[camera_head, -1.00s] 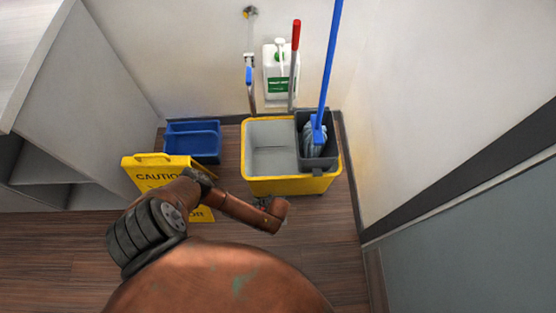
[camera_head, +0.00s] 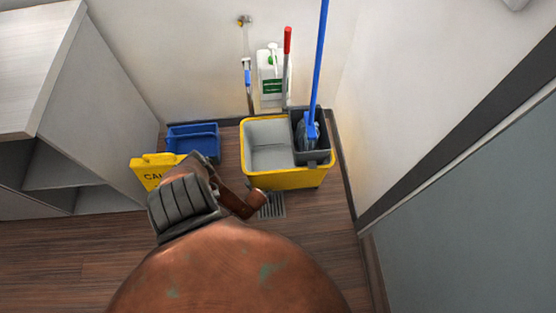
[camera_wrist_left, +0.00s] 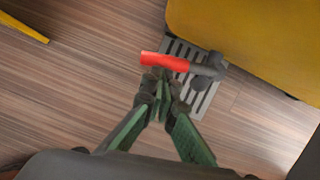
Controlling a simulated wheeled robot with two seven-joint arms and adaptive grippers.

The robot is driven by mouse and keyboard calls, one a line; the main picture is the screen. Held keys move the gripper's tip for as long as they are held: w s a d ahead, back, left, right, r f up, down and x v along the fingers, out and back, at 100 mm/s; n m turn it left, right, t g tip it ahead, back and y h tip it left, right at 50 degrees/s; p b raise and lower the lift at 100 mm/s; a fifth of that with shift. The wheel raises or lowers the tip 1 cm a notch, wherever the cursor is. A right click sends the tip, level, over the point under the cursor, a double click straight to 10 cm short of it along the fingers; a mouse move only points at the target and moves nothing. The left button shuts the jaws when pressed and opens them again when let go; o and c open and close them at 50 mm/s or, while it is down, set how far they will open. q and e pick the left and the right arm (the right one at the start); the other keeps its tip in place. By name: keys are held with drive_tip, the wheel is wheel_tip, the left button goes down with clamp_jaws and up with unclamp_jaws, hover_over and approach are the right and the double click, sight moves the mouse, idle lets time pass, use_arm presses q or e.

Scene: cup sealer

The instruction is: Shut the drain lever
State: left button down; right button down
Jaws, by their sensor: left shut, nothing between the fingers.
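The drain lever (camera_wrist_left: 164,62) shows in the left wrist view as a red handle with a dark grey joint (camera_wrist_left: 210,67) at its right end. It points left across the picture, close to the lower side of the yellow mop bucket (camera_wrist_left: 250,40). My left gripper (camera_wrist_left: 166,78) is shut and empty, its fingertips right at the handle's lower edge; I cannot tell whether they touch it. In the head view the bucket (camera_head: 290,179) stands by the wall, and my own arm hides the lever and gripper. My right gripper is not in view.
A slotted floor grate (camera_head: 273,206) lies in front of the bucket. A yellow caution sign (camera_head: 146,170) and a blue bin (camera_head: 193,140) stand to the left. A grey wringer (camera_head: 318,156) with a blue-handled mop sits in the bucket. Wooden floor is free at the left.

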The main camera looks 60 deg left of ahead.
use_arm(q)
drive_tip(key=shift+a+m, duration=0.5)
drive_tip(key=shift+a, duration=0.15)
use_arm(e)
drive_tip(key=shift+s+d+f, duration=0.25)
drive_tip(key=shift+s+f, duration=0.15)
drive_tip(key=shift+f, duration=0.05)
use_arm(q)
drive_tip(key=shift+a, duration=0.2)
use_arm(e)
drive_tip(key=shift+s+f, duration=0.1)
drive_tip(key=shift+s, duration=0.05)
use_arm(q)
drive_tip(key=shift+d, duration=0.1)
